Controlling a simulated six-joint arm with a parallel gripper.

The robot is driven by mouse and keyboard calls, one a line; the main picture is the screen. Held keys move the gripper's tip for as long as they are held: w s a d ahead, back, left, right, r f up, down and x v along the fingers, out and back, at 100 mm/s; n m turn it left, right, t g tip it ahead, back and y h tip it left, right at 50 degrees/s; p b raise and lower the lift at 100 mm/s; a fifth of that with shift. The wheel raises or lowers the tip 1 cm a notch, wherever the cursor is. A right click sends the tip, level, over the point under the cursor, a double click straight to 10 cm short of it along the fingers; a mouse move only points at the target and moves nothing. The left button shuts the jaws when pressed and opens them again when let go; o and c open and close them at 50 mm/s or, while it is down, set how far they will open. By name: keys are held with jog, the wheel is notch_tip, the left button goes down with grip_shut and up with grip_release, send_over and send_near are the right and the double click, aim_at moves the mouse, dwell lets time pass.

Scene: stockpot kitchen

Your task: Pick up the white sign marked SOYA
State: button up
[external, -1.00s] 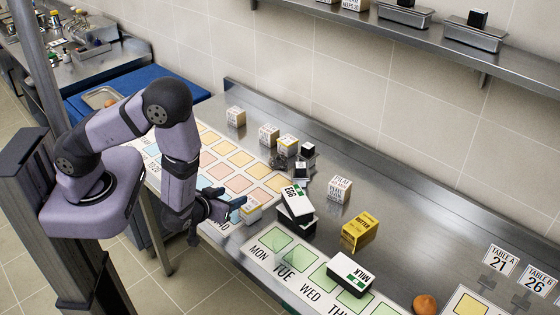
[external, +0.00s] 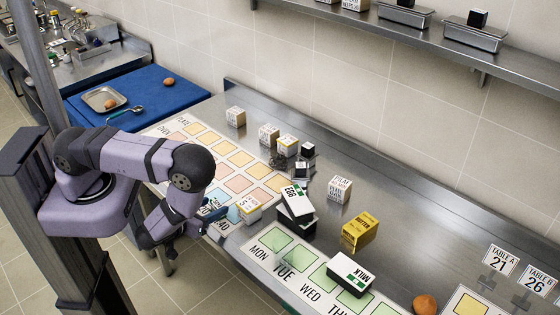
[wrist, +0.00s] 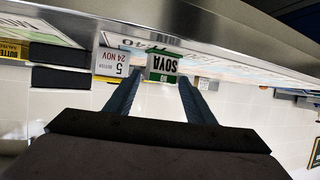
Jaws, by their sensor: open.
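The SOYA sign (wrist: 162,66) shows upside down in the wrist view, white with black letters and a green band. It sits between the two fingers of my gripper (wrist: 158,82), which is open with a finger toward each side of it. I cannot tell whether the fingers touch it. In the external view my gripper (external: 213,209) is low at the counter's front edge, over the pale blue squares. I cannot make out the sign there; the gripper seems to hide it.
A white and yellow block marked 5 (external: 249,208) stands close beside my gripper; its label (wrist: 111,64) is left of the sign in the wrist view. The black EGGS box (external: 297,201), MILK box (external: 350,274) and gold butter block (external: 360,231) lie further right.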

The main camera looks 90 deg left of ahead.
aim_at(219, 203)
jog(key=shift+x, duration=0.8)
jog(key=shift+b+x, duration=0.95)
jog(key=shift+x, duration=1.85)
jog(key=shift+s+r, duration=0.1)
jog(key=c, duration=0.7)
